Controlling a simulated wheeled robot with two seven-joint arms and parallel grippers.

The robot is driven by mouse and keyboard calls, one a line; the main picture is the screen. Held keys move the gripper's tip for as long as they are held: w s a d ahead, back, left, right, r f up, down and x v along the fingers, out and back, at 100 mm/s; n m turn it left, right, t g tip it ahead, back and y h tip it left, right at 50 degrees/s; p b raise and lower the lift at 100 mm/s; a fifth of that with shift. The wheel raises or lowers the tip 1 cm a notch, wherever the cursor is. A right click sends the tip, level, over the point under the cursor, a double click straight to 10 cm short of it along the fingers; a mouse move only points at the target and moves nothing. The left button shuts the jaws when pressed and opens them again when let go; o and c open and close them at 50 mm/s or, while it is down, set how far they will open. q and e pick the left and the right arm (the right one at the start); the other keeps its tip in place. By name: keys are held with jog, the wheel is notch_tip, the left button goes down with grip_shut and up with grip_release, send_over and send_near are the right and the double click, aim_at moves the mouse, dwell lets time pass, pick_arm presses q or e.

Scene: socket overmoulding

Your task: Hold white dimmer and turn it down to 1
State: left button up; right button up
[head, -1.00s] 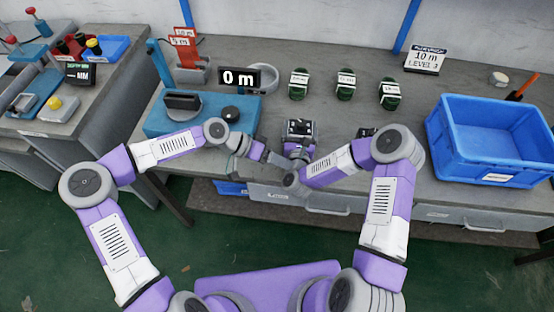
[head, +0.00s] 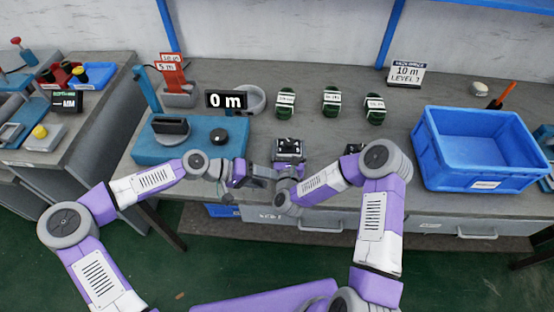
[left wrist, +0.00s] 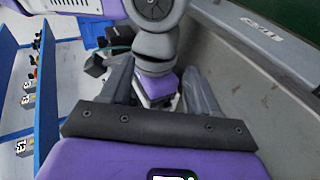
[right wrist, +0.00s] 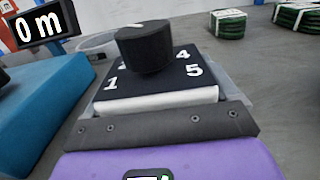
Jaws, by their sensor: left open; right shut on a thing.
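The white dimmer (right wrist: 155,101) shows in the right wrist view as a white block with a dark top. My right gripper (head: 288,163) is shut on the dimmer, which also shows above the bench in the head view (head: 289,147). My left gripper (head: 268,172) is open beside the right wrist. In the left wrist view its fingers (left wrist: 160,90) stand apart, with my right arm's purple wrist ahead of them.
A display reading 0 m (head: 226,100) stands behind a blue machine (head: 180,150) at left. Several green coils (head: 331,102) lie at the back. A blue crate (head: 481,186) is at right, near a sign reading 10 m (head: 406,74). Another dark device (head: 353,148) sits partly behind my right arm.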

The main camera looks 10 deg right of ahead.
pick_arm(q)
jog(key=w+a+n, duration=0.1)
jog(key=w+a+t+y, duration=0.1)
jog(key=w, duration=0.1)
jog(key=w+a+n, duration=0.1)
jog(key=a, duration=0.1)
jog(key=shift+w+r+n+t+y, duration=0.2)
jog(key=shift+r+n+t+y, duration=0.1)
jog(key=shift+r+t+y, duration=0.1)
jog(key=w+a+r+n+t+y, duration=0.4)
jog(key=w+a+r+n, duration=0.2)
jog(key=w+a+r, duration=0.4)
jog(key=m+g+y, duration=0.1)
jog(key=m+y, duration=0.3)
jog(key=m, duration=1)
send_near(290, 141)
jog(key=x, duration=0.8)
jog(key=shift+f, duration=0.2)
jog(key=c, duration=1.1)
